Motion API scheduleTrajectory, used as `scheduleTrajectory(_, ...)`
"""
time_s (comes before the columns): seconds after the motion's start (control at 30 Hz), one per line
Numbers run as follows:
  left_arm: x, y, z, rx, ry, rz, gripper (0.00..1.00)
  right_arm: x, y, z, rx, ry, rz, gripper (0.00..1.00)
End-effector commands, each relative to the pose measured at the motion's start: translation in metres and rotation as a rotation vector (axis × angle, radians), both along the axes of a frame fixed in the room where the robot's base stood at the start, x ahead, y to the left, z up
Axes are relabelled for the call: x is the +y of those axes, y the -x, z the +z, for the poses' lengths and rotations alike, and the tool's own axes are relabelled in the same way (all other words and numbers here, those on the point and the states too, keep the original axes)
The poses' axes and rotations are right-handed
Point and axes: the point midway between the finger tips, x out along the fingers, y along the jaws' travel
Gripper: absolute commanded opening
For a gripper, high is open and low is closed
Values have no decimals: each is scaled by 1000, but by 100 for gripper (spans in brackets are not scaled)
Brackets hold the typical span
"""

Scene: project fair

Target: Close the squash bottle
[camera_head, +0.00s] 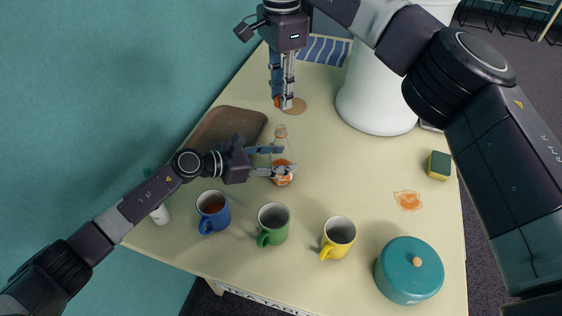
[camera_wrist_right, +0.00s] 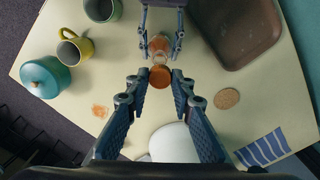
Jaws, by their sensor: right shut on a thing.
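The squash bottle (camera_head: 281,179) stands upright on the table, clear with orange squash low inside and an open neck. It also shows in the right wrist view (camera_wrist_right: 158,47). My left gripper (camera_head: 280,160) has its fingers on either side of the bottle; in the right wrist view (camera_wrist_right: 159,50) small gaps seem to show beside the bottle. My right gripper (camera_head: 284,103) points down behind the bottle, shut on the orange cap (camera_wrist_right: 160,76), which sits between its fingertips. The cap is apart from the bottle's neck and partly hidden by a finger in the head view (camera_head: 277,101).
A cork coaster (camera_head: 298,107) lies under my right gripper. A brown tray (camera_head: 243,115) is left of the bottle. Blue (camera_head: 214,221), green (camera_head: 273,236) and yellow (camera_head: 339,230) mugs stand along the front. A teal pot (camera_head: 405,285), sponge (camera_head: 439,166) and orange spill (camera_head: 408,201) are right.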

Motion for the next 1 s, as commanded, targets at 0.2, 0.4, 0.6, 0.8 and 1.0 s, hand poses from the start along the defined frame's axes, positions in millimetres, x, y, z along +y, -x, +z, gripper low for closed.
scheduleTrajectory(0.2, 0, 0, 0, 0, 0, 0, 21, 0, 0, 0, 0, 0, 0, 15)
scheduleTrajectory(0.4, 0, 0, 0, 0, 0, 0, 1, 0, 0, 0, 0, 0, 0, 15)
scheduleTrajectory(0.6, 0, 0, 0, 0, 0, 0, 1, 0, 0, -13, 3, 1, 0, 15)
scheduleTrajectory(0.8, 0, 0, 0, 0, 0, 0, 1, 0, 0, -42, 4, 4, 0, 15)
scheduleTrajectory(1.0, 0, 0, 0, 0, 0, 0, 1, 1, 0, -50, 2, 2, -1, 15)
